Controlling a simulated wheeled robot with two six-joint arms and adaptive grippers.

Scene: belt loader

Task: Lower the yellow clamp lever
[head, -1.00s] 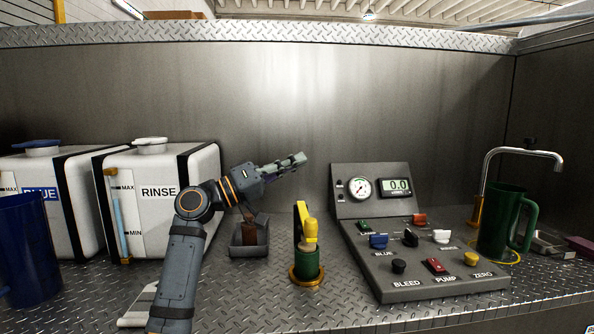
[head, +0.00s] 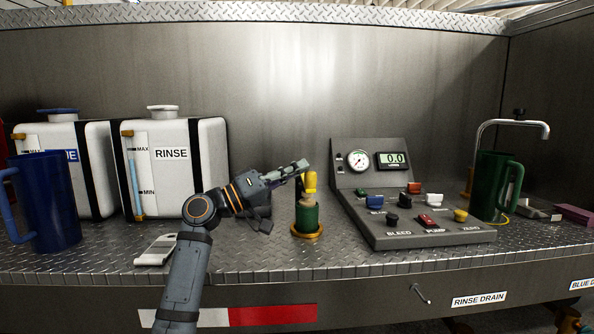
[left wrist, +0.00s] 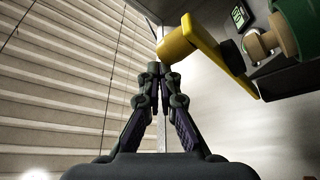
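The yellow clamp lever (head: 310,182) stands upright on top of a green cylinder (head: 307,217) with a brass base ring in the head view. My left gripper (head: 303,164) is at the top of the lever, its fingertips just left of and slightly above it. In the left wrist view the yellow lever (left wrist: 205,58) slants down to the right, its rounded end right by the fingertips (left wrist: 162,72). The fingers meet at their tips with nothing seen between them. I cannot tell whether they touch the lever. My right gripper is not in view.
The control panel (head: 425,235) stands right of the clamp, with a green jug (head: 497,188) and a tap (head: 515,123) beyond it. The RINSE tank (head: 208,165) and a blue jug (head: 50,205) are on the left. A white flat piece (head: 155,250) lies near the bench's front edge.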

